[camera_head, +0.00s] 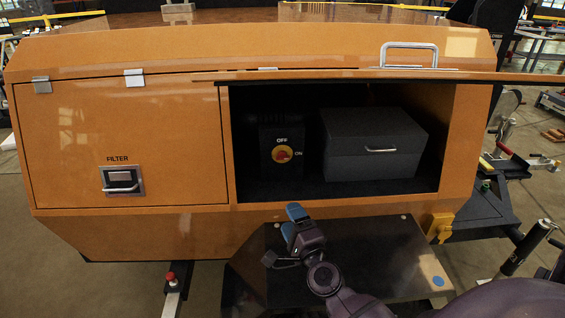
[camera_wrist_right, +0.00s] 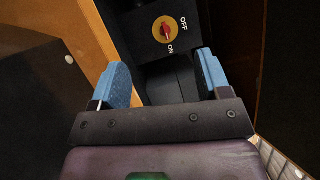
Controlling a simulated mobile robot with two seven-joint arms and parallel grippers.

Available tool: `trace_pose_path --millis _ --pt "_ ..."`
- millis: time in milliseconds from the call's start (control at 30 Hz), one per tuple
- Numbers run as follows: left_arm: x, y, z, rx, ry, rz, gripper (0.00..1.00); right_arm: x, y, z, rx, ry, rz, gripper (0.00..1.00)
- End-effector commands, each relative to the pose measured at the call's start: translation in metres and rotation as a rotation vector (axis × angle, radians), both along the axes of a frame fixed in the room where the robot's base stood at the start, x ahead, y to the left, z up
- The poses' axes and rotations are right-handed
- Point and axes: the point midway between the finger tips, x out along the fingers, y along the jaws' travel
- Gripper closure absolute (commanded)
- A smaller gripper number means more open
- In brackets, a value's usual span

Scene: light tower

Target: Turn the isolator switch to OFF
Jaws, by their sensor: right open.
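The isolator switch (camera_head: 283,155) is a red knob on a yellow disc, on the front of a dark box (camera_head: 268,140) inside the open compartment. OFF is printed above the disc and ON to its right. In the right wrist view the knob (camera_wrist_right: 166,31) appears to lie along the direction of ON. My right gripper (camera_head: 293,222) is outside the compartment, below and in front of the switch. Its blue fingers (camera_wrist_right: 163,72) are apart with nothing between them, and the switch shows beyond them. My left gripper is in neither view.
A dark grey case (camera_head: 372,150) with a handle stands right of the switch box. The orange cabinet wall (camera_head: 130,180) bounds the opening on the left. A raised lid edge (camera_head: 480,77) runs above it. A dark platform (camera_head: 385,262) lies below the opening.

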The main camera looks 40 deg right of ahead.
Motion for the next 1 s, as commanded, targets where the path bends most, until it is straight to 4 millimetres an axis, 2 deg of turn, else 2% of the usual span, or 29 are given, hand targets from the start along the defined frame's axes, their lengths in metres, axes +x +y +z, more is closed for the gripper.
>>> trace_pose_path --millis 33,200,400,500,700,867,1000 --pt "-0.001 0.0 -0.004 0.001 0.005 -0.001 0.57 0.012 -0.007 0.005 0.124 -0.048 -0.024 0.3" --pt "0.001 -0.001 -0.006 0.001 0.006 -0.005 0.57 0.045 -0.033 0.023 0.584 -0.208 -0.1 0.3" --pt "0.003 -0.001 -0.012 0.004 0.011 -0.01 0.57 0.078 -0.052 0.027 1.07 -0.345 -0.163 0.3" --pt "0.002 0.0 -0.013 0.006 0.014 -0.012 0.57 0.09 -0.056 0.027 1.242 -0.384 -0.181 0.3" --pt "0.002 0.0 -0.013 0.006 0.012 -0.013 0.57 0.102 -0.058 0.026 1.409 -0.417 -0.198 0.3" --pt "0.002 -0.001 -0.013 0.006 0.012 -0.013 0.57 0.112 -0.064 0.025 1.423 -0.419 -0.2 0.3" --pt "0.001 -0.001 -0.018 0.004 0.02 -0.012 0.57 0.131 -0.075 0.025 1.421 -0.418 -0.199 0.3"
